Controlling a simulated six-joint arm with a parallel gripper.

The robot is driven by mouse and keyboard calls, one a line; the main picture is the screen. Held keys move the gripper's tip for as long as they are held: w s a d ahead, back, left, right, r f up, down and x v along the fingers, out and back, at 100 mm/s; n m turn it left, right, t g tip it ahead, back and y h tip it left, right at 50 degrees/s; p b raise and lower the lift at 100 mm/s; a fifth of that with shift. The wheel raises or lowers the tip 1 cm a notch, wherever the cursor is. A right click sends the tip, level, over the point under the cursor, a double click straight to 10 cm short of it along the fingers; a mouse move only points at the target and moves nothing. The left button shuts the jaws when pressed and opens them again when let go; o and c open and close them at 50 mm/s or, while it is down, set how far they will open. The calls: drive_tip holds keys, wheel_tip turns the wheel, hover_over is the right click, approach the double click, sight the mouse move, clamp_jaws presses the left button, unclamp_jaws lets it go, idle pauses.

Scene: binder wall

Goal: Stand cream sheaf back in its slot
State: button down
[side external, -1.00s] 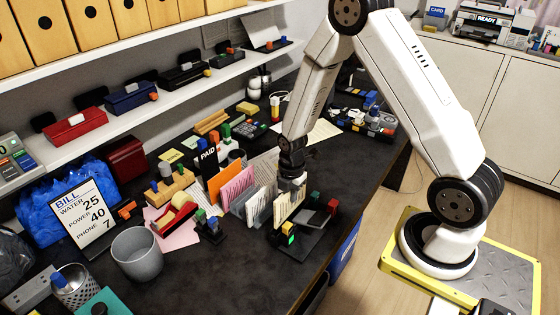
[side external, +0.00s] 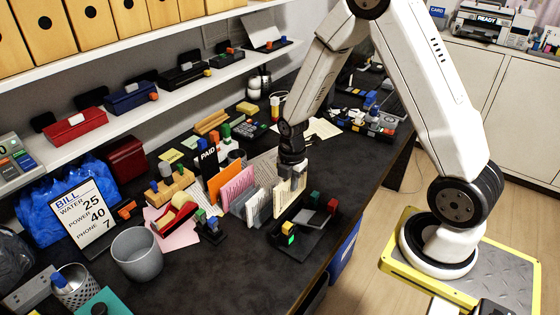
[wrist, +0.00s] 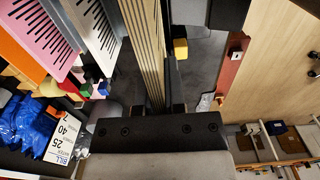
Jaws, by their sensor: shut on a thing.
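The cream sheaf (side external: 285,198) is upright between the jaws of my gripper (side external: 291,170), at the right end of a row of sheaves. In the wrist view the cream sheaf (wrist: 143,40) shows edge-on, as a thick layered band running away from my gripper (wrist: 157,108). My gripper is shut on its upper edge. A white sheaf (side external: 258,205) stands just to its left, with a pink sheaf (side external: 237,187) and an orange one (side external: 218,184) further left. The foot of the cream sheaf and its slot are hidden from the side, so I cannot tell whether they touch.
A black stand with red, green and yellow blocks (side external: 303,235) is close to the right of the sheaf. A red tape dispenser (side external: 176,216) and grey cup (side external: 137,253) are at the left. The dark desk front (side external: 225,280) is clear.

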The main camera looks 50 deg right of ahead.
drive_tip(key=shift+r, duration=0.15)
drive_tip(key=shift+r, duration=2.45)
drive_tip(key=w, duration=1.5)
drive_tip(key=shift+f, duration=2.85)
drive_tip(key=shift+f, duration=0.1)
drive_tip(key=shift+f, duration=2.7)
drive_tip(key=shift+f, duration=2.05)
